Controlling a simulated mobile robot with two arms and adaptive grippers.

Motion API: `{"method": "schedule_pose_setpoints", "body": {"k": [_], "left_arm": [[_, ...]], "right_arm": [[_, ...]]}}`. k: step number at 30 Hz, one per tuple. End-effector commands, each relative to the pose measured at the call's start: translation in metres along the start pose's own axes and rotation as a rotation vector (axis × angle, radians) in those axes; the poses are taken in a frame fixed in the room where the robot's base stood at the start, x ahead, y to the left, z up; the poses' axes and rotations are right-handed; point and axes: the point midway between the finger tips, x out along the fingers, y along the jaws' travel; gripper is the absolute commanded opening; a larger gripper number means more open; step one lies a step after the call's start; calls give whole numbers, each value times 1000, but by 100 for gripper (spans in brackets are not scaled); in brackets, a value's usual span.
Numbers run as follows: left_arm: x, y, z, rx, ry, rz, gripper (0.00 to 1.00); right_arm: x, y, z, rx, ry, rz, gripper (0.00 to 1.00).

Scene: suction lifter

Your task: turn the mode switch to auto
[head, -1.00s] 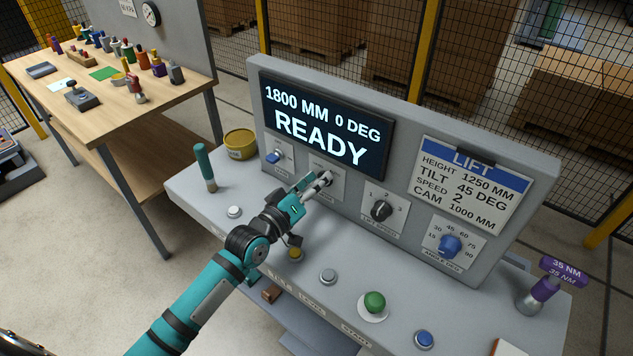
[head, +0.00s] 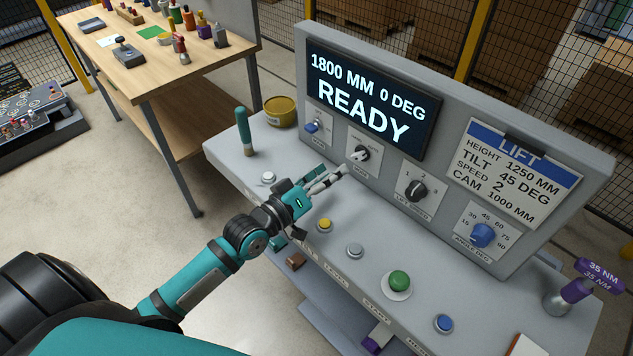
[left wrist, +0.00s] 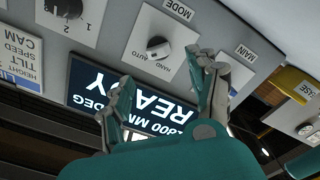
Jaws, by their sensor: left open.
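The mode switch is a dark knob (head: 361,153) with a light pointer on a white plate, on the upright panel under the READY display. It also shows in the left wrist view (left wrist: 157,48), upside down, beside HAND and AUTO labels. I cannot tell for sure which label it points at. My left gripper (head: 333,174) is open and empty, just in front of and below the switch, apart from it. In the left wrist view its spread fingertips (left wrist: 168,74) frame the space below the knob. My right gripper is not in view.
The MAIN switch (head: 312,126) is left of the mode switch, and the lift speed knob (head: 416,190) and blue angle knob (head: 482,235) are to its right. Several buttons, including a green one (head: 399,282), sit on the console deck. A teal-handled tool (head: 243,131) stands upright at the left.

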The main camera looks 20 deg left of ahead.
Motion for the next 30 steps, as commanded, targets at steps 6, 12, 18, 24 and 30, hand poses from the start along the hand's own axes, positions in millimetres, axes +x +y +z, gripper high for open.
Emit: {"method": "schedule_pose_setpoints", "body": {"k": [6, 12, 18, 24, 30], "left_arm": [[-34, -1, 1, 1, -2, -2, 60], [-42, 0, 0, 1, 0, 0, 60], [-42, 0, 0, 1, 1, 0, 60], [-42, 0, 0, 0, 1, 0, 60], [-42, 0, 0, 0, 0, -1, 60]], "right_arm": [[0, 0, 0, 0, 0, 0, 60], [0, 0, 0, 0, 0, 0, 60], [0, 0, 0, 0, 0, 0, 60], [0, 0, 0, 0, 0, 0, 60], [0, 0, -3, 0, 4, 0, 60]]}}
